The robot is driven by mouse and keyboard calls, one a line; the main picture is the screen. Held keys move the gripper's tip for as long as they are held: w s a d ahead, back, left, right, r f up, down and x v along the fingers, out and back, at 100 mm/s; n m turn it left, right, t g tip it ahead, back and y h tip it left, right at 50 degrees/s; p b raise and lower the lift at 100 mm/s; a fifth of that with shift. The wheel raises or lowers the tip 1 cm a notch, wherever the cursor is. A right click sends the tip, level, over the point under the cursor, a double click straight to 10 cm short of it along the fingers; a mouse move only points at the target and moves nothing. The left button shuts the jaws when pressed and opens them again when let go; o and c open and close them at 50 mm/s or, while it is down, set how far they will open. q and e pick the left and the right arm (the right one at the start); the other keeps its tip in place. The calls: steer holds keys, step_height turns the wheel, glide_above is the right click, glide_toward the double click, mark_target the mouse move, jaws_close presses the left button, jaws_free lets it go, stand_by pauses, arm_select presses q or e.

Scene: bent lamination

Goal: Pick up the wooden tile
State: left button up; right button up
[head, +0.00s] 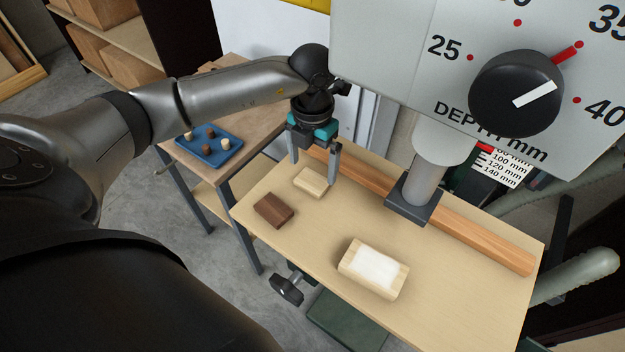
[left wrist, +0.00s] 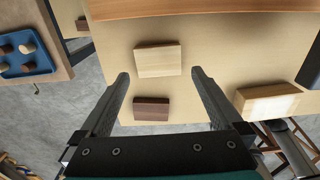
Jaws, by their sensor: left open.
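A pale wooden tile (head: 311,183) lies flat on the light wooden table of the machine. A dark brown wooden tile (head: 273,211) lies a little nearer the table's left edge. My left gripper (head: 314,172) is open and empty, pointing down over the pale tile, with its fingers apart from it. In the left wrist view the pale tile (left wrist: 158,60) shows just beyond and between the fingertips (left wrist: 160,73). The dark tile (left wrist: 151,109) shows between the fingers, lower in that picture. My right gripper is not in view.
A pale block with a white top (head: 374,268) sits on the table (head: 460,290) near the front. A wooden fence (head: 450,225) runs along the back. The machine's dark square foot (head: 412,199) stands right of the gripper. A blue tray (head: 209,144) with small pegs is on a side bench.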

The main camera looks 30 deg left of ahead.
mark_target(312, 180)
arm_select(q)
step_height(312, 180, down, 5)
steer(key=shift+w+a+r, duration=0.1)
steer(key=shift+w, duration=0.05)
steer(key=c, duration=1.1)
steer(key=shift+r, duration=0.1)
